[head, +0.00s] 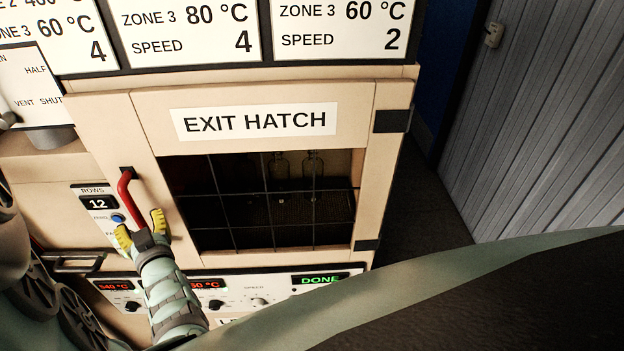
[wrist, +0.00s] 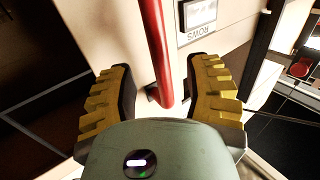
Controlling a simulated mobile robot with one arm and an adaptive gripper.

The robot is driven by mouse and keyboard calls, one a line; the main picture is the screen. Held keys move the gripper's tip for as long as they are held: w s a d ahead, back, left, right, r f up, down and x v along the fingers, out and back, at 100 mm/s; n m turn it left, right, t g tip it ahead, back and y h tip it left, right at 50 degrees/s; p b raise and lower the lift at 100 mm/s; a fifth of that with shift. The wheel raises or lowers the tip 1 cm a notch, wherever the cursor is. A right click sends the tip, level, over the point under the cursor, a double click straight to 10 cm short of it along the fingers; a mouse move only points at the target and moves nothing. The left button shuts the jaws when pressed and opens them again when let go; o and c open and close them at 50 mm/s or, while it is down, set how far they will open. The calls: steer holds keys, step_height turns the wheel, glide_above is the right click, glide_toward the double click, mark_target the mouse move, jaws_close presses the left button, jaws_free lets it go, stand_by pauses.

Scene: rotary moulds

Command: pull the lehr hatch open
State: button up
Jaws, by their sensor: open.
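The lehr hatch (head: 365,200) is the cream door labelled EXIT HATCH, with a barred window. It appears shut, with dark hinges on its right side. Its red upright handle (head: 127,190) is at the left edge of the door. My gripper (head: 140,228) is at the lower end of the handle, its yellow fingers spread. In the wrist view the red handle (wrist: 158,50) runs down between the two open yellow fingers (wrist: 160,95), with a gap on each side. I cannot tell whether the palm touches it.
Bottles (head: 280,166) stand behind the window bars. A control panel (head: 260,292) showing DONE is below the hatch. A dark lower handle (head: 75,262) is at the left. A corrugated grey wall (head: 550,120) stands at the right, with dark floor (head: 425,205) between.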

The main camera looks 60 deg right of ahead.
mark_target(137, 217)
steer(key=shift+b+x, duration=0.5)
steer(key=shift+x, duration=1.55)
jaws_close()
